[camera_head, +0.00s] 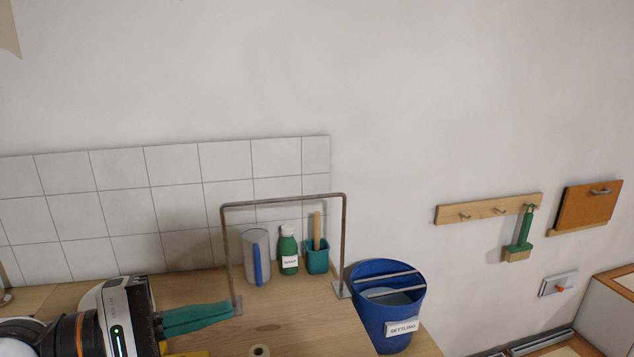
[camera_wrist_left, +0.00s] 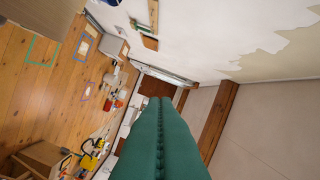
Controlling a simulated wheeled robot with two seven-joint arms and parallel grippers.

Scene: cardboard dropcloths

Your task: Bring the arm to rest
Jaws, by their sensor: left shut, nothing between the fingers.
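My left gripper (camera_head: 238,309) comes in from the lower left in the head view, above the wooden worktop (camera_head: 285,325). Its green fingers lie together, pointing right, with nothing between them. They end close to the left foot of a metal frame; I cannot tell whether they touch it. In the left wrist view the closed green fingers (camera_wrist_left: 158,100) fill the lower middle. My right gripper is not in view.
A peg rail (camera_head: 488,209) holds a green brush (camera_head: 520,238).

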